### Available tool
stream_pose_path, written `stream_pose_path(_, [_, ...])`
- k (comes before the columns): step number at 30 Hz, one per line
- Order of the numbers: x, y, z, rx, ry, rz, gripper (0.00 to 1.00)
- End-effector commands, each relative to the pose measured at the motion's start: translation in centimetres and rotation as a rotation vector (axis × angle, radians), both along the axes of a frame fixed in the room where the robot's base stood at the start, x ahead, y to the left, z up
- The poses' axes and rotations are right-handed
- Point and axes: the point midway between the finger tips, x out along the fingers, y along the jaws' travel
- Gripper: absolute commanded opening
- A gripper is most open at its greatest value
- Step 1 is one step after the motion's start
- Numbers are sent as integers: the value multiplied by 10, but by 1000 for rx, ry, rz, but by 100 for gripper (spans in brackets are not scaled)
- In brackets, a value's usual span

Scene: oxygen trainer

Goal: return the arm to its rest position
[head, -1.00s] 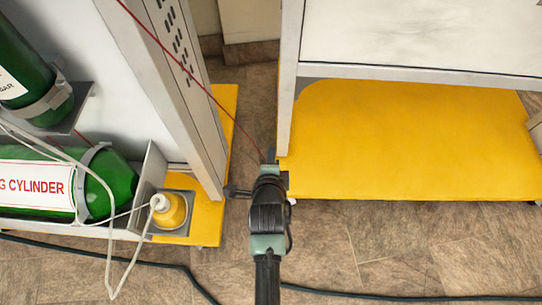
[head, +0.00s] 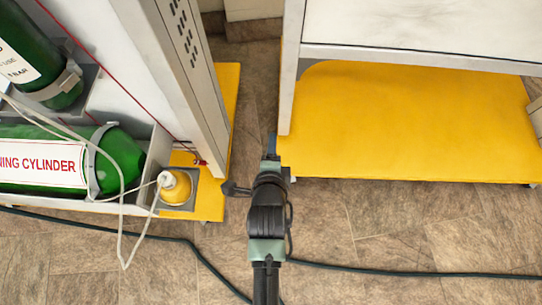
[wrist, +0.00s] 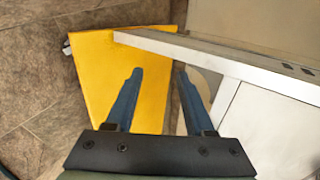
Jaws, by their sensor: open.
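My gripper (head: 271,143) is low in the gap between two white-framed units in the head view, pointing away from me. In the wrist view my gripper (wrist: 157,78) shows two blue fingers spread apart with nothing between them. A yellow base board (wrist: 98,70) lies beyond the fingers there. My arm comes up from the bottom middle of the head view. A thin red cord (head: 82,50) runs diagonally at the left unit, and its lower end with a small red piece (head: 200,162) is apart from the gripper.
The right unit's yellow base (head: 400,120) is close beside the gripper. A dark cable (head: 400,271) crosses the tiled floor (head: 420,235), which is otherwise open in front.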

Motion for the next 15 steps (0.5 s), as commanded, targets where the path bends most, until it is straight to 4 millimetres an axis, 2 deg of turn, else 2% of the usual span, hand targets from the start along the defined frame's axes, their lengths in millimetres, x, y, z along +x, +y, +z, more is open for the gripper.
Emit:
stream_pose_path(1, [-11,0,10,1,3,-1,54])
stream_pose_path(6, [-36,0,27,2,2,-1,54])
stream_pose_path(15, [-54,0,38,1,-1,0,54])
